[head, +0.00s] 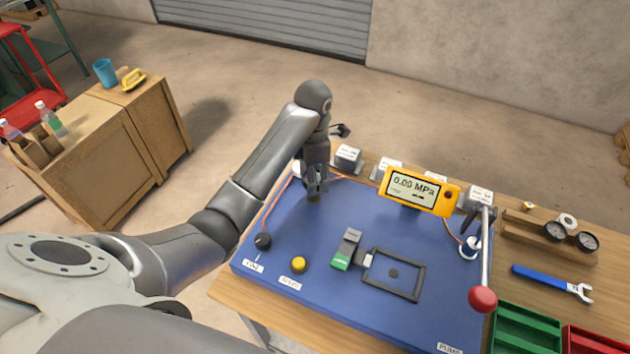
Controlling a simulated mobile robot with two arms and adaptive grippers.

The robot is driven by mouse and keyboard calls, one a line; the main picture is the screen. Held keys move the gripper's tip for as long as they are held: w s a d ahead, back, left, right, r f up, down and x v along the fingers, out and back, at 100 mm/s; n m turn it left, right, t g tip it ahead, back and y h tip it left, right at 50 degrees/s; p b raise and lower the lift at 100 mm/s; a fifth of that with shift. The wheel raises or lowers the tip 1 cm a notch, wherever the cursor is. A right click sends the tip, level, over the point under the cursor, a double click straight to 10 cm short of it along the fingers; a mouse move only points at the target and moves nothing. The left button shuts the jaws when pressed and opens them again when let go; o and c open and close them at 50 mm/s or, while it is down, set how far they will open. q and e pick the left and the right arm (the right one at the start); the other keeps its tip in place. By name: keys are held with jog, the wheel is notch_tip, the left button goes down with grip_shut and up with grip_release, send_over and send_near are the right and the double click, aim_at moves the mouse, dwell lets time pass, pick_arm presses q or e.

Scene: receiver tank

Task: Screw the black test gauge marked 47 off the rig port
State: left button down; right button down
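My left gripper (315,190) points down over the back left of the blue rig board (330,297). A small brassy piece (314,198) shows at its fingertips, probably a port fitting. The fingers look close together, but I cannot tell whether they are shut on anything. I cannot make out a black gauge marked 47 on the rig; my gripper and arm cover this spot. Two dark round gauges, a left one (555,231) and a right one (587,241), sit on a wooden rack at the right, their markings unreadable. My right gripper is not in view.
A yellow display (418,191) reading 0.00 MPa stands at the board's back. A pump lever with a red ball (483,299) rises at the right. A blue wrench (552,283), green bin (525,330) and red bin (590,342) lie right. White labelled blocks line the back.

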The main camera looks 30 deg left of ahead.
pick_arm(q)
jog(key=n, duration=0.2)
jog(key=shift+n, duration=0.4)
jog(key=c, duration=0.6)
grip_release()
jog(key=shift+o, duration=0.2)
